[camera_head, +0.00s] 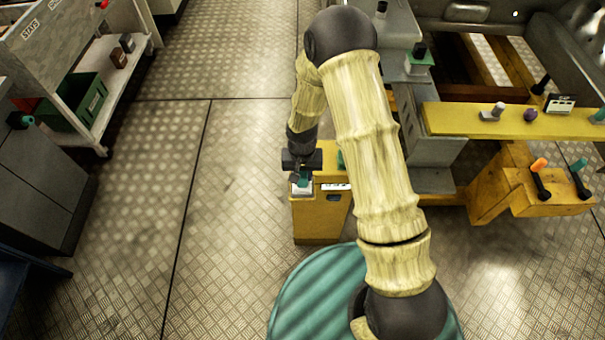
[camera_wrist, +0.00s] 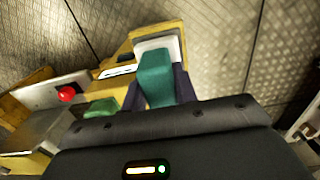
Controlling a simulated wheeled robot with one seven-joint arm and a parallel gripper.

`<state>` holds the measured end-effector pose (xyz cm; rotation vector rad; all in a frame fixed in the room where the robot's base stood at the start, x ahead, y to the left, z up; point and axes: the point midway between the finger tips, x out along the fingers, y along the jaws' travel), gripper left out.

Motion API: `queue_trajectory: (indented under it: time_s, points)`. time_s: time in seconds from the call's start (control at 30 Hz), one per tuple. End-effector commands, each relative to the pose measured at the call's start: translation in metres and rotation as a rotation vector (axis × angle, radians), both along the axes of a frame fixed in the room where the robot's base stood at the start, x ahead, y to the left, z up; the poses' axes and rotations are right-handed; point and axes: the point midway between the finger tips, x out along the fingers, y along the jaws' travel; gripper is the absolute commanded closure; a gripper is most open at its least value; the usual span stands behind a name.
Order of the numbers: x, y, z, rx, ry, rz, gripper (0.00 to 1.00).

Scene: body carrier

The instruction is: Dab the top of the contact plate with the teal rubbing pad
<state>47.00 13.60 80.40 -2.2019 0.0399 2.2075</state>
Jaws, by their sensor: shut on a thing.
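My gripper (camera_head: 301,179) points down over the near left part of a yellow box-shaped stand (camera_head: 318,222). It is shut on the teal rubbing pad (camera_wrist: 155,78), which stands between the dark fingers in the wrist view. A bit of the pad (camera_head: 303,180) also shows in the head view. The pale contact plate (camera_wrist: 160,44) lies on top of the stand, just beyond the pad. Its light edge (camera_head: 302,191) shows below the gripper in the head view. The pad overlaps the plate in view; I cannot tell whether they touch. The gripper and pad hide part of the plate.
A label (camera_head: 335,187) is on the stand beside the plate. A green piece (camera_wrist: 100,108) and a red button (camera_wrist: 67,93) lie left in the wrist view. A yellow beam with knobs (camera_head: 510,121) and levers (camera_head: 540,180) are at right. Floor left of the stand is clear.

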Motion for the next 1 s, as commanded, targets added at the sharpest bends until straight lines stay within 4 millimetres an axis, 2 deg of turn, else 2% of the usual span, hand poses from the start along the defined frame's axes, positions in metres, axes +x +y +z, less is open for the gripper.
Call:
queue_trajectory:
  time_s: [0.03, 0.73, 1.0]
  points:
    - [0.0, 0.0, 0.007, 0.0, -0.001, 0.0, 1.0]
    - [0.001, 0.0, 0.052, 0.001, -0.002, 0.001, 1.0]
    - [0.001, 0.0, 0.056, 0.001, -0.002, 0.002, 1.0]
